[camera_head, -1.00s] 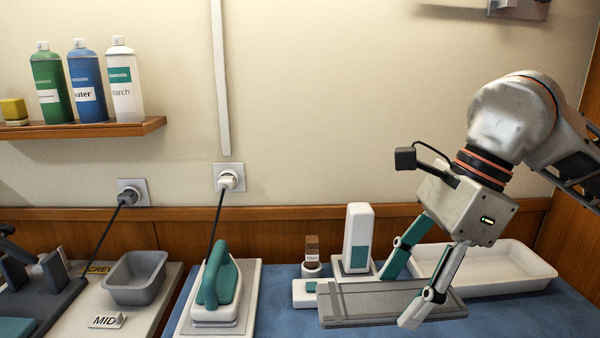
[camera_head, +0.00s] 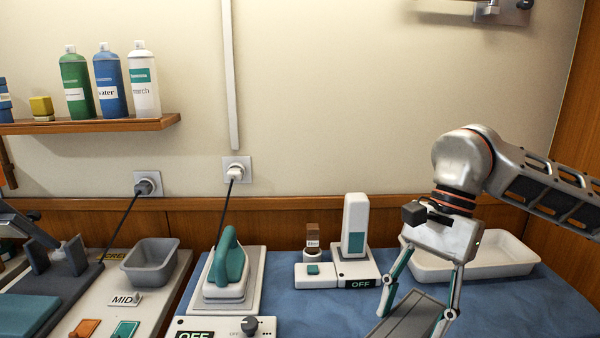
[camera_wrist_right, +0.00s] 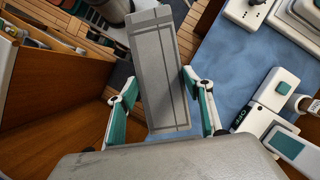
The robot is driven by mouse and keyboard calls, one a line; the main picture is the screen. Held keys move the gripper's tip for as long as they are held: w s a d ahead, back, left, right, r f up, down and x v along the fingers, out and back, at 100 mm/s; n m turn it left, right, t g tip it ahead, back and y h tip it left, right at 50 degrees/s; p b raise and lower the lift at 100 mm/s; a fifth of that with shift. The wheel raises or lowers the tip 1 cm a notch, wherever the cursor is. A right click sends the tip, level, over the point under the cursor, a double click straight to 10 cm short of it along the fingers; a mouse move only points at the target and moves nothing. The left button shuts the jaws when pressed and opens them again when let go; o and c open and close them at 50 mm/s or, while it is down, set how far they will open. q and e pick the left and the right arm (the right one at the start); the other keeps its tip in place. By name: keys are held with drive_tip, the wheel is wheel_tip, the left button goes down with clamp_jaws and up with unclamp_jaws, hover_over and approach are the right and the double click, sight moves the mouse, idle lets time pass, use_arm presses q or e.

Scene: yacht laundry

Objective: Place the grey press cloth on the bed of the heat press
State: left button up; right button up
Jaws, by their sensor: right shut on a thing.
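The grey press cloth (camera_head: 418,311), a flat grey strip with darker lines, is between the fingers of my right gripper (camera_head: 412,318), which is shut on it. In the head view the cloth slopes down to the lower frame edge, which cuts it off. In the right wrist view the cloth (camera_wrist_right: 160,70) extends away from the fingers, over the blue table top and past its edge. A dark grey machine that looks like the heat press (camera_head: 62,268) stands at the far left, with a teal bed (camera_head: 25,312), partly cut off. My left gripper is out of view.
An iron (camera_head: 229,270) on its stand, a grey bin (camera_head: 150,262), and a "MID" sign (camera_head: 125,299) stand between the cloth and the press. A white device reading OFF (camera_head: 356,235) and a white tray (camera_head: 490,262) are behind the gripper. Blue table (camera_head: 310,315) is clear in front.

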drive_tip(key=w+d+f+n+g+h, duration=0.1)
drive_tip(key=w+d+f+n+h, duration=0.1)
drive_tip(key=d+f+n, duration=0.5)
drive_tip(key=f+n+h, duration=0.1)
drive_tip(key=n, duration=0.1)
drive_tip(key=shift+d+n, duration=0.25)
drive_tip(key=shift+n, duration=0.05)
drive_tip(key=shift+d, duration=0.1)
